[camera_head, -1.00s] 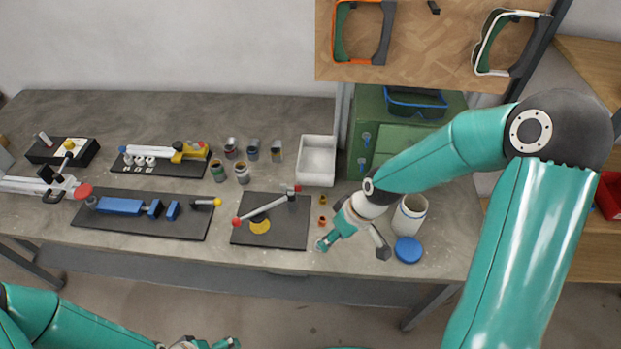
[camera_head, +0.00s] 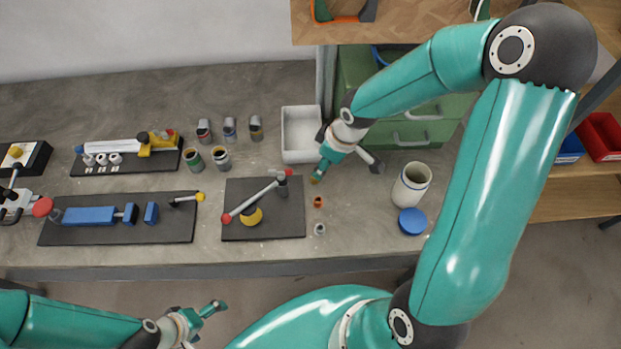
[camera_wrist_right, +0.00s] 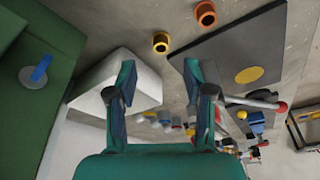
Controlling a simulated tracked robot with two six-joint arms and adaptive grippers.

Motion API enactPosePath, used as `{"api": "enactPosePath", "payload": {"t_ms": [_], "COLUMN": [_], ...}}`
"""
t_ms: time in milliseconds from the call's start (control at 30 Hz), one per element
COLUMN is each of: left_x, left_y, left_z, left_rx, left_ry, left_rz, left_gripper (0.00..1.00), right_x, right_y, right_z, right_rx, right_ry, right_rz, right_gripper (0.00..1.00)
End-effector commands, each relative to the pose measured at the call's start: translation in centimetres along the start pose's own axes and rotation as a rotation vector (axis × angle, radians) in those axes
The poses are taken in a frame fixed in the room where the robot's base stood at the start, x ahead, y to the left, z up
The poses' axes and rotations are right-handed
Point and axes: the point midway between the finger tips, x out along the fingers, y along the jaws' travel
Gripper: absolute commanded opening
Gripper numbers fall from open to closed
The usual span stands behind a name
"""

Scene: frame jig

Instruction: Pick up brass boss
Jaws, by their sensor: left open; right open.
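The brass boss (camera_wrist_right: 161,42) is a small yellow ring with a dark hole, lying on the grey bench in the right wrist view. In the head view only a bit of it (camera_head: 315,180) shows beside a fingertip of my right gripper (camera_head: 346,170). That gripper is open and empty. In the right wrist view the boss lies beyond the open fingertips (camera_wrist_right: 160,82), apart from them. My left gripper (camera_head: 212,318) is open and empty, low in front of the bench.
A copper-orange ring (camera_head: 318,202) and a grey ring (camera_head: 319,229) lie in line with the boss. A dark plate with a lever (camera_head: 236,230) is left of them. A white bin (camera_head: 290,155), green cabinet (camera_head: 352,70), white jar (camera_head: 411,186) and blue lid (camera_head: 412,221) stand around.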

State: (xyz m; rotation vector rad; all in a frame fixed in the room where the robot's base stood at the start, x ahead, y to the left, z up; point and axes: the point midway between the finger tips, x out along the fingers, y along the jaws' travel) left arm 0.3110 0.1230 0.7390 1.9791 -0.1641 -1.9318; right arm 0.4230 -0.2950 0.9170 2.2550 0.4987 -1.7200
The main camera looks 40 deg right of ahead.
Motion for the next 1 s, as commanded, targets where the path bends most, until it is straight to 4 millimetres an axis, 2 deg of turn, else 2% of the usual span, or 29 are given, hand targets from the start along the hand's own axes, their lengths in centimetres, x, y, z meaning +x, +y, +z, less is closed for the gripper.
{"api": "enactPosePath", "payload": {"t_ms": [33, 100, 367, 600, 900, 933, 1000], "left_x": [0.3, 0.4, 0.5, 1.5, 1.5, 1.5, 1.5], "left_y": [-0.1, -0.1, -0.2, -0.5, -0.5, -0.5, -0.5], "left_z": [0.0, 0.0, 0.0, 0.0, 0.0, 0.0, 0.0], "left_rx": [0.0, 0.0, 0.0, 0.0, 0.0, 0.0, 0.0], "left_ry": [0.0, 0.0, 0.0, 0.0, 0.0, 0.0, 0.0], "left_rz": [0.0, 0.0, 0.0, 0.0, 0.0, 0.0, 0.0], "left_gripper": [0.97, 0.97, 0.97, 0.97, 0.97, 0.97, 0.97], "right_x": [0.9, 1.5, 3.2, 6.6, 7.1, 7.1, 7.1], "right_y": [0.0, 0.0, 0.0, 0.0, 0.1, 0.1, 0.1], "right_z": [0.1, 0.1, -0.1, -0.5, -0.5, -0.5, -0.5], "right_rx": [0.001, 0.003, 0.003, 0.004, 0.005, 0.005, 0.005], "right_ry": [-0.001, 0.0, 0.0, 0.0, 0.002, 0.001, 0.001], "right_rz": [-0.001, 0.0, -0.001, 0.0, 0.0, 0.0, 0.0], "right_gripper": [0.52, 0.52, 0.52, 0.52, 0.52, 0.5, 0.38]}}
